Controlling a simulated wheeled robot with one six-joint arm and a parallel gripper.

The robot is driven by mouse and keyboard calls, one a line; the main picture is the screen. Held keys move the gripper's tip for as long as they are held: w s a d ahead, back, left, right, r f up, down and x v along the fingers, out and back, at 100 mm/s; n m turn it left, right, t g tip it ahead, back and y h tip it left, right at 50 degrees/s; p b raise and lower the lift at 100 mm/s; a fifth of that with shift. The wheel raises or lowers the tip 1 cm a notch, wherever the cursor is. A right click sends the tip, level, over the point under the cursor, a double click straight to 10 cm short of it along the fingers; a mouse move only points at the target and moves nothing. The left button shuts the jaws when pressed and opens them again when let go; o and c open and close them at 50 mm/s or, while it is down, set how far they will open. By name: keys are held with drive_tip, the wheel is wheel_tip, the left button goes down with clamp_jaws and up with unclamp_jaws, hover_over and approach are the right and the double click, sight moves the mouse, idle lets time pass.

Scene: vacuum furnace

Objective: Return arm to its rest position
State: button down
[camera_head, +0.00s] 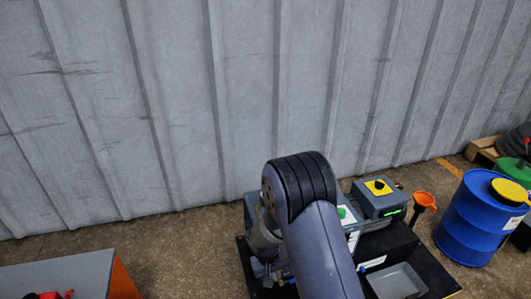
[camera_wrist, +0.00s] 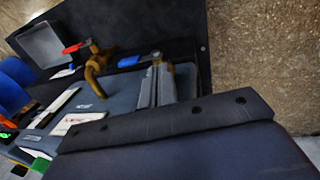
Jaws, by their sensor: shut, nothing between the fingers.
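My arm (camera_head: 318,232) rises from the bottom of the head view and bends at a dark ribbed joint in front of the equipment. My gripper is hidden behind the arm there. In the wrist view my gripper (camera_wrist: 157,62) shows as two narrow grey fingers close together beyond a dark bolted plate, with nothing held between them. The fingers point towards a brass valve (camera_wrist: 96,68) with a red handle and the dark equipment base behind it. I cannot tell from this view how far the fingertips are from it.
A control box with a yellow panel (camera_head: 379,187), an orange funnel (camera_head: 424,201) and a grey tray (camera_head: 398,281) stand right of my arm. A blue barrel (camera_head: 474,222) is farther right. A grey-topped cabinet (camera_head: 70,274) is at lower left. Floor between is clear; a corrugated wall (camera_head: 180,100) stands behind.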

drive_tip(key=shift+s+a+f+t+h+b, duration=0.1)
drive_tip(key=shift+a+f+t+h+b, duration=0.25)
drive_tip(key=shift+a+h+b, duration=0.55)
drive_tip(key=shift+d+r, duration=0.1)
drive_tip(key=shift+d, duration=0.15)
drive_tip(key=shift+d, duration=0.1)
